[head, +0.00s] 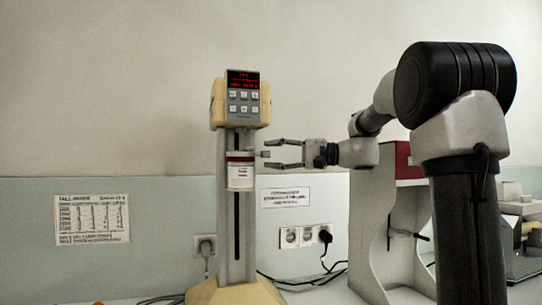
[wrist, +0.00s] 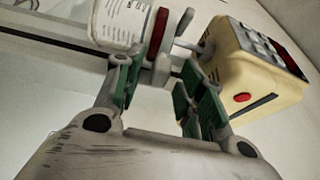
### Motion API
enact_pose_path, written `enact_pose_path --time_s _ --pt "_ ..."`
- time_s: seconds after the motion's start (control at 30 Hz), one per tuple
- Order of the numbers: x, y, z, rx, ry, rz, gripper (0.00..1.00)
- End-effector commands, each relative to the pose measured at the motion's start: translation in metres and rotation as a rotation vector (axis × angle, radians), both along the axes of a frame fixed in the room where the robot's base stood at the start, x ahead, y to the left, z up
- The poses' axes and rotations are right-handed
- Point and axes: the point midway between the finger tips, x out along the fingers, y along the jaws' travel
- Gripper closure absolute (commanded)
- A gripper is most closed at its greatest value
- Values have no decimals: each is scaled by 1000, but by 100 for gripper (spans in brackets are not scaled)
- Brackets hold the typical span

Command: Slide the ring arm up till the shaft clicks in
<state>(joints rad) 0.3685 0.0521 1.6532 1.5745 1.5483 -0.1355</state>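The mill has a yellow head (head: 217,103) with a lit red display on a grey slotted column (head: 227,210). A white jar (head: 240,178) with a label hangs in front of the column, below the head with a gap between. The ring arm (head: 240,156) is at the jar's top, with a small grey stub pointing right. In the wrist view the ring arm shows a red band (wrist: 157,34) beside the ribbed jar (wrist: 121,22), and a grey shaft (wrist: 201,48) meets the yellow head (wrist: 235,62). My gripper (head: 268,154) is open, its green-padded fingers above and below the stub, apparently not touching it.
A power socket (head: 305,237) with plugs and cables is on the wall behind. A grey stand with a red top (head: 405,165) is at the right behind my arm. Printed sheets (head: 92,219) hang on the wall. The space left of the mill is clear.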

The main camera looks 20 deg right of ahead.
Motion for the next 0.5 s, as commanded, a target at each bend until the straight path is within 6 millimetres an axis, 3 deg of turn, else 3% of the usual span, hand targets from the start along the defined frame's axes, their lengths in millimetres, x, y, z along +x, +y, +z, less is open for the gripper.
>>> enact_pose_path --time_s 0.37,0.4,0.5 --pt "5 11 0 0 1 -1 61" --pt "5 11 0 -1 1 -1 63" --pt "5 11 0 -1 1 -1 81"
